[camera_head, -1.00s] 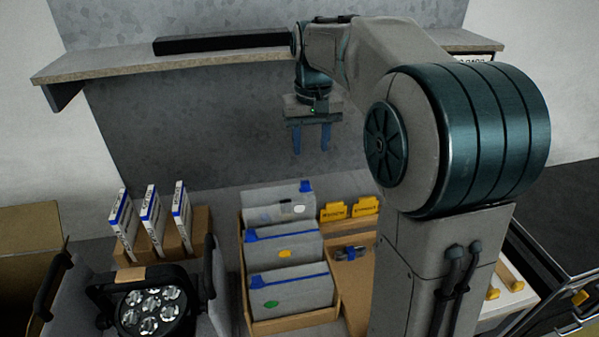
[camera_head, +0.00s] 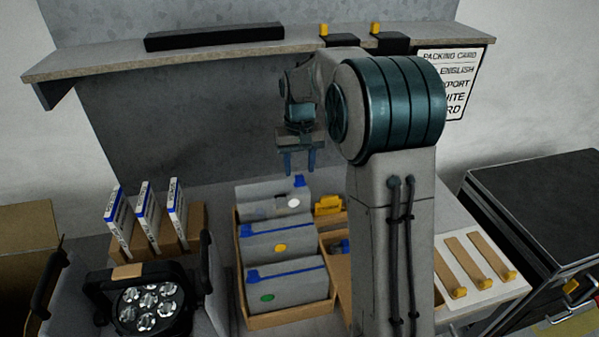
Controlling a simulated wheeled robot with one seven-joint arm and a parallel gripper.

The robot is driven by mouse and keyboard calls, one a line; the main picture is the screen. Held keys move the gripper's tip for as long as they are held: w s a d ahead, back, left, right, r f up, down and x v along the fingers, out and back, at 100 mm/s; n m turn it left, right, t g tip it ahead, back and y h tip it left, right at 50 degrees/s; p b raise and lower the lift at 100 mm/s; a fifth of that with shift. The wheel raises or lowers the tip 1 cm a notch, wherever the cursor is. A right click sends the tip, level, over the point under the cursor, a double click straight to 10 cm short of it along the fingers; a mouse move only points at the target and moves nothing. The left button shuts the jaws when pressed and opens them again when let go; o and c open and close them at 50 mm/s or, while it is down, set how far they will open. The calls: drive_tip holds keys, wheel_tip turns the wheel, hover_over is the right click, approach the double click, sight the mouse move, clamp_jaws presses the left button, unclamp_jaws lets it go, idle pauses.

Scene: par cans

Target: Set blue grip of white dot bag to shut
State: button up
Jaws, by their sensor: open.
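The white dot bag (camera_head: 265,205) is a grey pouch standing at the back of a cardboard box (camera_head: 290,318). Its white dot (camera_head: 293,203) is on the right of its face. Its blue grip (camera_head: 300,181) sits at the right end of its top edge, and no blue strip shows along the rest of that edge. My gripper (camera_head: 300,168) is open and empty, with its blue fingers pointing down just above the grip in the picture. I cannot tell the exact gap in depth. The yellow dot bag (camera_head: 290,236) and green dot bag (camera_head: 295,286) stand in front, with blue top strips and blue grips at left.
White-and-blue boxes (camera_head: 148,213) and a par can (camera_head: 148,308) stand left. Yellow tabs (camera_head: 328,205) and a blue item are right of the bags, partly behind my arm. A shelf (camera_head: 110,62) runs above. A white board (camera_head: 478,268) and black case (camera_head: 540,210) are right.

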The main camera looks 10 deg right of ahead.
sight(299, 177)
drive_tip(key=shift+f, duration=1.65)
clamp_jaws()
drive_tip(key=a, duration=1.5)
unclamp_jaws()
drive_tip(key=shift+r, duration=0.1)
